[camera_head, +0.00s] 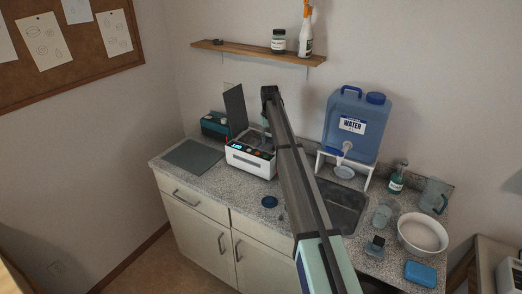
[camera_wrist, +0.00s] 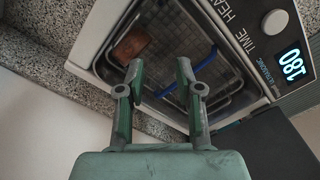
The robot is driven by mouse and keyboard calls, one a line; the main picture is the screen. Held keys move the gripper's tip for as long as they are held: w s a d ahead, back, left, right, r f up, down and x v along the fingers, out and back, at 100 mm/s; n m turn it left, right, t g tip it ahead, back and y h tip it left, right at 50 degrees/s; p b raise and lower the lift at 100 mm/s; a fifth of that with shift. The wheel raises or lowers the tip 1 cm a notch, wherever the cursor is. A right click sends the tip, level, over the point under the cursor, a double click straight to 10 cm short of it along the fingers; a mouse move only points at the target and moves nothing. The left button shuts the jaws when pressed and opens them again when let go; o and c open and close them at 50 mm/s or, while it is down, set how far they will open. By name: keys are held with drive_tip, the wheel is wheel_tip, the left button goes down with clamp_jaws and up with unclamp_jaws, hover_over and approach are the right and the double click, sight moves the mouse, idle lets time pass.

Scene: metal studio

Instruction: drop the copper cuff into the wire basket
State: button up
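The copper cuff (camera_wrist: 131,44) shows in the wrist view as a small brown-copper piece, apparently lying on the mesh at the left end of the wire basket (camera_wrist: 180,32). The basket sits inside the open tank of the white ultrasonic cleaner (camera_head: 250,160), whose front panel reads 180 in the wrist view. My gripper (camera_wrist: 161,72) is open and empty above the near edge of the tank, its fingertips apart from the cuff. In the head view the cuff cannot be made out, and my arm hides part of the cleaner.
The cleaner's dark lid (camera_head: 236,108) stands up. The sink (camera_head: 340,204), water jug (camera_head: 355,123) and white bowl (camera_head: 422,235) are to the right. A shelf (camera_head: 258,51) hangs above.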

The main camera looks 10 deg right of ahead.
drive_tip(key=shift+r, duration=0.1)
wheel_tip(320, 180, up, 12)
idle(0.6)
